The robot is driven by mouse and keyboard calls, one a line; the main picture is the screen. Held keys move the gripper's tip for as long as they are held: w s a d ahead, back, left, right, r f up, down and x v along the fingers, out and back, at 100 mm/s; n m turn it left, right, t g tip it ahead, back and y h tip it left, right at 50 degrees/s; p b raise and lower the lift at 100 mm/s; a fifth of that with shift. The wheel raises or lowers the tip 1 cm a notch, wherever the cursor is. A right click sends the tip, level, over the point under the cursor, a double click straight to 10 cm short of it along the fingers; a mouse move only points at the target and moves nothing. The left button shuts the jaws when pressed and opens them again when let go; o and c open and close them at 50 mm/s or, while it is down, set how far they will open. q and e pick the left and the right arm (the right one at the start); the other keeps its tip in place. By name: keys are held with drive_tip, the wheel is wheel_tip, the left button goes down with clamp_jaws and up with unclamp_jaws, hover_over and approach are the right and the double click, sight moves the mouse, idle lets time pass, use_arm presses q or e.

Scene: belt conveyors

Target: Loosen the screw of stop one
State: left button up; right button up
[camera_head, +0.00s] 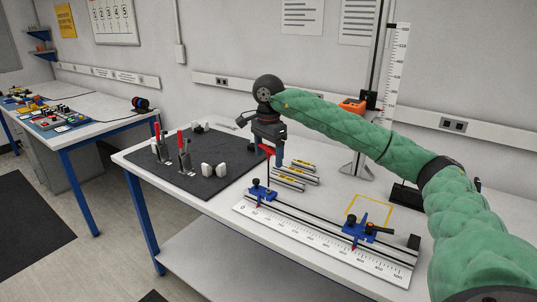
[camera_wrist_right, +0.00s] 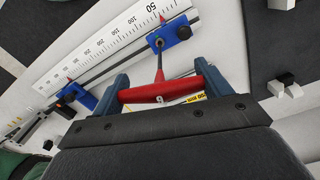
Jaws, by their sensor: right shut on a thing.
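My right gripper (camera_head: 268,153) is shut on the red T-handle of a hex key (camera_wrist_right: 160,90), its fingers at the two ends of the crossbar. The key's dark shaft runs down to the blue stop (camera_head: 262,191) near the zero end of the ruled rail. In the right wrist view the shaft's tip meets the screw head on that blue stop (camera_wrist_right: 178,31); how deep it sits cannot be told. A second blue stop (camera_head: 362,232) with a black handle sits farther along the rail; it also shows in the right wrist view (camera_wrist_right: 78,96). My left gripper is not in view.
The white scale (camera_head: 310,246) lies along the table front. Metal bars with yellow labels (camera_head: 291,176) lie just behind the near stop. A dark mat (camera_head: 195,180) with red-handled clamps and white blocks is at left. A tall ruled stand (camera_head: 388,105) rises behind.

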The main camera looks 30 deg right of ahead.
sight(268, 146)
drive_tip(key=shift+r+p, duration=0.95)
drive_tip(key=shift+r, duration=1.45)
drive_tip(key=shift+f, duration=0.1)
